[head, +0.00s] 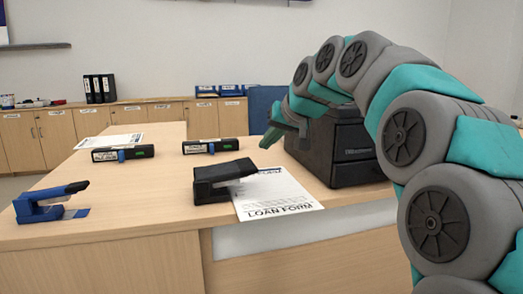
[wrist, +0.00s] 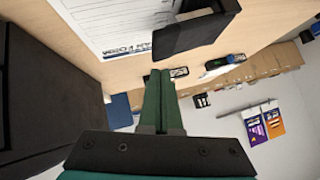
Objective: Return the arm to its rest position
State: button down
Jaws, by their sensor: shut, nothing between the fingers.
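My gripper (head: 268,140) is at the end of my arched arm, above the counter and beside the left side of a black box-shaped machine (head: 345,150). In the wrist view my gripper's green fingers (wrist: 161,78) are together with nothing between them. The gripper is apart from the black stapler-like device (head: 220,182), which rests partly over the loan form (head: 282,200). The form (wrist: 112,22) and the device (wrist: 190,36) also show in the wrist view.
The counter (head: 125,225) also bears a blue stapler (head: 45,205) at the left, and two black devices (head: 122,153) (head: 210,146) farther back. Low wooden cabinets (head: 50,135) line the back wall, with black binders (head: 98,88) on top.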

jog(key=shift+s, duration=0.1)
jog(key=s+d+f+g+h, duration=0.1)
jog(key=s+d+f+g, duration=0.2)
jog(key=s+f, duration=0.7)
jog(key=s+d+f+m+g+h, duration=0.1)
jog(key=s+d+f+g+h, duration=0.1)
jog(key=s+d+f, duration=0.4)
jog(key=s+d+f+g+h+p, duration=0.1)
jog(key=s+d+f+g, duration=0.3)
jog(key=s+f, duration=1.2)
jog(key=s+h, duration=0.1)
jog(key=s, duration=1.1)
jog(key=shift+d+f+m+g, duration=0.25)
jog(key=shift+d+m+g, duration=0.05)
jog(key=shift+g, duration=0.1)
jog(key=shift+w, duration=0.1)
